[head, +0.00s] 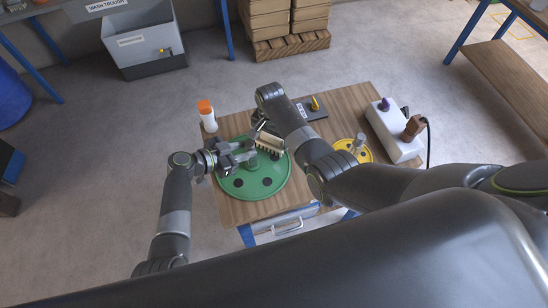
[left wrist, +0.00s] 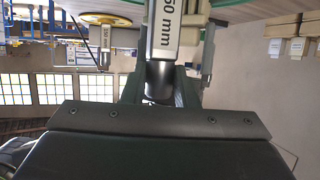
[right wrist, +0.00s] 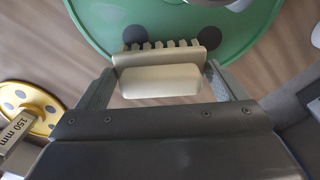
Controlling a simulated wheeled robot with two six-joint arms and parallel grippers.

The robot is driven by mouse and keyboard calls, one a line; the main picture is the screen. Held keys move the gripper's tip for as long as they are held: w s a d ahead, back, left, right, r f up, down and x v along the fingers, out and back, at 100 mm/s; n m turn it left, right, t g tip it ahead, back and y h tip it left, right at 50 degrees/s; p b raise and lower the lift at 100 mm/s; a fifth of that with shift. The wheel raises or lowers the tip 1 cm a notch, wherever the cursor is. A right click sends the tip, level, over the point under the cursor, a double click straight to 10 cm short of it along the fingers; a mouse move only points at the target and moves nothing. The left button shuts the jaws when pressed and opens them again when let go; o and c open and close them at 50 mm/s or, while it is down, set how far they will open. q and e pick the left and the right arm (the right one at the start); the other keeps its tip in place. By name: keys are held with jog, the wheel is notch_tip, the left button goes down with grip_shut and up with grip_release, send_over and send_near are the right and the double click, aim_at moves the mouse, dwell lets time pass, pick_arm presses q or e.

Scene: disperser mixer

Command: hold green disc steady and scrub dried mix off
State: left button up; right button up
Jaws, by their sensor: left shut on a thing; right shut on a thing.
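The green disc (head: 248,184) lies flat on the wooden bench top, with round dark spots on its face. My left gripper (head: 246,159) is over the disc. In the left wrist view its fingers are closed around a grey stem (left wrist: 163,42) marked "50 mm", with the first part of the label cut off. My right gripper (right wrist: 160,85) is shut on a cream scrubbing brush (right wrist: 160,80). The brush bristles point toward the green disc (right wrist: 215,25); I cannot tell whether they touch it. The brush also shows in the head view (head: 270,144). I cannot make out any dried mix.
A yellow disc (head: 344,145) sits to the right, partly behind my right arm. A white box (head: 388,135) with a brown plug stands at the bench's right. An orange-capped bottle (head: 208,118) stands at the left back. A dark plate (head: 315,112) with a yellow lever lies behind.

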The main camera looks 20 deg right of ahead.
jog(key=shift+s+r, duration=0.1)
jog(key=shift+s, duration=0.7)
jog(key=shift+s, duration=0.1)
jog(key=shift+s, duration=1.3)
jog(key=shift+s+f, duration=0.15)
jog(key=shift+f, duration=0.05)
jog(key=shift+s+f, duration=0.15)
jog(key=shift+s, duration=1.3)
jog(key=shift+s+f, duration=0.1)
jog(key=shift+s, duration=1.35)
jog(key=shift+r, duration=0.2)
